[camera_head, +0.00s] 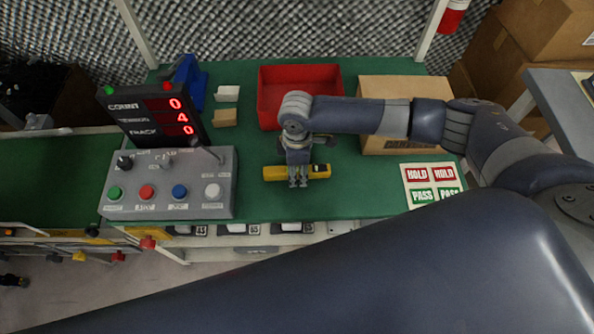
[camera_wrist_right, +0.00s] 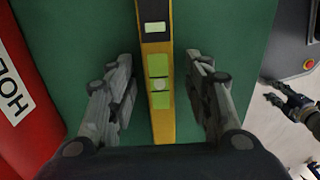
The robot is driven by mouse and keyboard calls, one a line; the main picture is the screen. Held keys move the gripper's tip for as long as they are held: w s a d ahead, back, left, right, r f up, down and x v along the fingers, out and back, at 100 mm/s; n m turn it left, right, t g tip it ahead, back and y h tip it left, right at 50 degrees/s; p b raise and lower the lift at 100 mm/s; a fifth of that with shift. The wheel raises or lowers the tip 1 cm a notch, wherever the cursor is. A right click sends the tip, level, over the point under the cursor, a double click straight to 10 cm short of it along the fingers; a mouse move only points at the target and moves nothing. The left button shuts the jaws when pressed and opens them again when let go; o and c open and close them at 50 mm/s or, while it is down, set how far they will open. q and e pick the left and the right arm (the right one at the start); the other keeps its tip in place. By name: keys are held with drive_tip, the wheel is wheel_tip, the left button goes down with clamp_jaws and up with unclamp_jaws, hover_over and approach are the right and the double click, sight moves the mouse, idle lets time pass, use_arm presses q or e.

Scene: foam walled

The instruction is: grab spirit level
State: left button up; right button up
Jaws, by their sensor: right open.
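The spirit level (camera_head: 272,173) is a yellow bar with a dark part near its right end. It lies flat on the green bench top, left of the sticker sheet. My right gripper (camera_head: 298,184) is over its middle, pointing down. In the right wrist view the level (camera_wrist_right: 148,50), with its green vials, runs between the two spread fingers of my right gripper (camera_wrist_right: 158,98). There is a gap on each side, so it is not gripped. A dark gripper-like shape, probably my left gripper (camera_wrist_right: 290,104), shows at the right edge over the floor; its jaw state is unclear.
A red bin (camera_head: 300,72) stands behind the level, with a cardboard box (camera_head: 400,92) to its right. A grey button console (camera_head: 168,186) with a display is on the left. The HOLD/PASS sticker sheet (camera_head: 431,184) lies on the right. Bench top around the level is clear.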

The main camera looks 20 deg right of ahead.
drive_tip(key=shift+f, duration=0.2)
clamp_jaws()
use_arm(q)
drive_tip(key=shift+s, duration=0.6)
use_arm(e)
drive_tip(key=shift+r, duration=0.15)
